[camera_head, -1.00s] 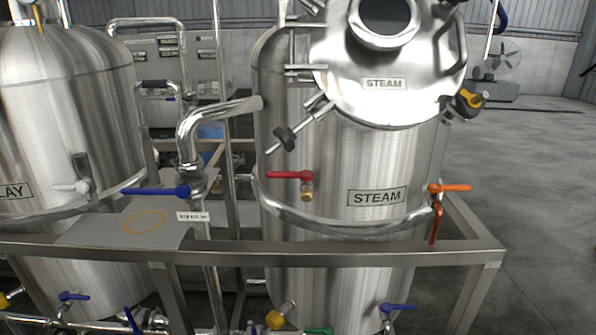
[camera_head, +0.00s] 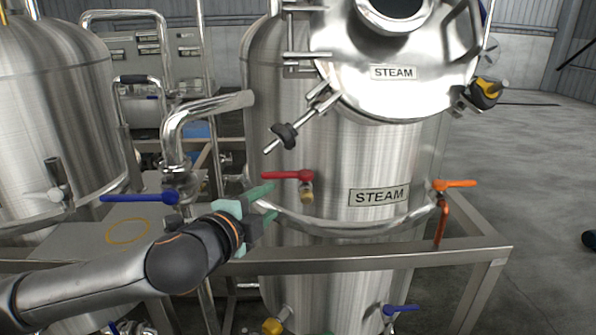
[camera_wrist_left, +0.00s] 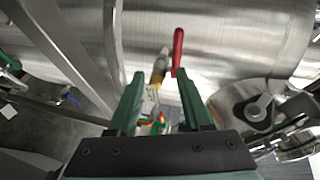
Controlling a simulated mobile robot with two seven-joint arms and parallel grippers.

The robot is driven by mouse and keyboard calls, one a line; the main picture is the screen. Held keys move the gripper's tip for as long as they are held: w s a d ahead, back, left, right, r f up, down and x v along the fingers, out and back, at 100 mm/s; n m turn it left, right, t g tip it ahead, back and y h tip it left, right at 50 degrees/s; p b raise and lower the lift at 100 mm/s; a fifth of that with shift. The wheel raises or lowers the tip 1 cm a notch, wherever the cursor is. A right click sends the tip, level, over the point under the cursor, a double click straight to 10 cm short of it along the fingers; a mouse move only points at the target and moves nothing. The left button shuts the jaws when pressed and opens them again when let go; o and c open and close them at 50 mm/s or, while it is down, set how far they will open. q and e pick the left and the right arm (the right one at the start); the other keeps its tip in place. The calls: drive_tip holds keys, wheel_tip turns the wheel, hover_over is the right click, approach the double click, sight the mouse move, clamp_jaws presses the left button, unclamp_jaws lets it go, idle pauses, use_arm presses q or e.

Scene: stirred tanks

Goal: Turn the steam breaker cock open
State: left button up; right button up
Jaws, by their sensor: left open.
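A small cock with a red lever (camera_head: 287,175) and a brass outlet (camera_head: 307,194) sits on the front of the steel tank labelled STEAM (camera_head: 379,196). Its lever lies level, pointing left. My left gripper (camera_head: 268,204) is open, its green fingers just left of and below the cock, apart from the lever in the picture. In the left wrist view the red lever (camera_wrist_left: 178,50) and the brass part (camera_wrist_left: 158,67) show ahead of the open left gripper (camera_wrist_left: 160,73), with nothing held. My right gripper is not in view.
A steel frame rail (camera_head: 380,257) crosses in front of the tank. An orange-handled valve (camera_head: 455,184) is at the tank's right. A blue-handled valve (camera_head: 140,198) is left, on a bent pipe (camera_head: 185,125). A black clamp knob (camera_head: 284,136) hangs above the red lever.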

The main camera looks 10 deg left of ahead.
sight(282, 175)
use_arm(q)
drive_tip(key=w+p, duration=0.1)
drive_tip(key=w, duration=1.1)
drive_tip(key=shift+w+d+t+p, duration=0.15)
drive_tip(key=shift+w+t+p, duration=0.15)
drive_tip(key=shift+w, duration=0.05)
drive_tip(key=shift+r, duration=0.1)
clamp_jaws()
idle(1.1)
